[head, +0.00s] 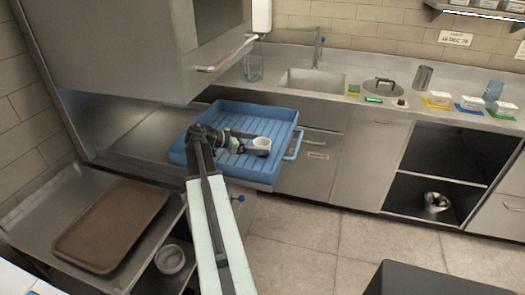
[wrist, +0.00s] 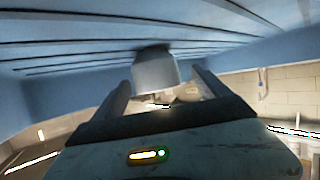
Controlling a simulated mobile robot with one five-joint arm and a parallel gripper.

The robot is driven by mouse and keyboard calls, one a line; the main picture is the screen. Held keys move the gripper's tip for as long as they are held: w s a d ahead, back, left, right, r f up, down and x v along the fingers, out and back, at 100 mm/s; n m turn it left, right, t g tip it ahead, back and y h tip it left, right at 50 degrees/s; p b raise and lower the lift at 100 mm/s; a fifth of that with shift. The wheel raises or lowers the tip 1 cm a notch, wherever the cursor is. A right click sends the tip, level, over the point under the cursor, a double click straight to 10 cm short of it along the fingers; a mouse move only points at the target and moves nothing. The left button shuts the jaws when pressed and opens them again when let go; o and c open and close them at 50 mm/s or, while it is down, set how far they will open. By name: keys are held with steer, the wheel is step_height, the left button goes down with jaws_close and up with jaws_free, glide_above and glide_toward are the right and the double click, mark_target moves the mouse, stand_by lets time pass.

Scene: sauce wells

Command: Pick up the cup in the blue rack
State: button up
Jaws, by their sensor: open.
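The blue rack (head: 283,166) is a ribbed tray with raised sides, standing on the counter in the middle of the head view. My gripper (head: 256,145) reaches into the rack at the cup. In the wrist view the picture is turned over, with the rack's ribbed floor (wrist: 80,50) at the top. There the cup (wrist: 155,70) lies between the two open fingers of my gripper (wrist: 160,82), with gaps showing at both sides. Contact at the fingertips cannot be told.
A steel cabinet (head: 150,45) hangs over the rack's back left. A brown tray (head: 110,225) lies at the left, with a round bowl (head: 170,259) lower down.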

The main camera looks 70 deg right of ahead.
steer(key=b+x, duration=0.2)
steer(key=x, duration=0.3)
steer(key=shift+s+a+f, duration=0.1)
steer(key=shift+s+f, duration=0.05)
steer(key=c, duration=1.5)
step_height(320, 180, up, 10)
steer(key=p, duration=1)
